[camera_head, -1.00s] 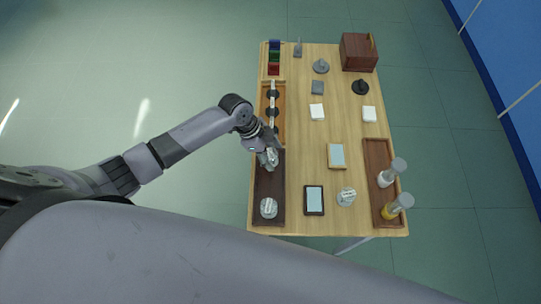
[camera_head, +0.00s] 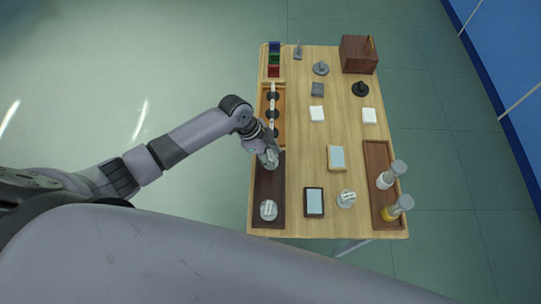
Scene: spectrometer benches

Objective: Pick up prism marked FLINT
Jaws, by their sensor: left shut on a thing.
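My left gripper (camera_head: 270,159) reaches down over the far end of the dark brown tray (camera_head: 270,183) on the left side of the wooden table. It is shut on a small pale thing that it mostly hides, which looks like a prism; I cannot read any mark on it. A similar pale, round-looking piece (camera_head: 268,210) sits at the near end of the same tray. Another one (camera_head: 346,198) stands on the table to the right. Their marks are too small to read. My right gripper is not in view.
An orange-brown rack (camera_head: 280,126) with dark round parts lies just beyond the gripper. A dark-framed pad (camera_head: 314,201) and a wood-framed pad (camera_head: 337,157) lie to the right. Two bottles stand in a brown tray (camera_head: 376,154). A wooden box (camera_head: 357,55) is at the back right.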

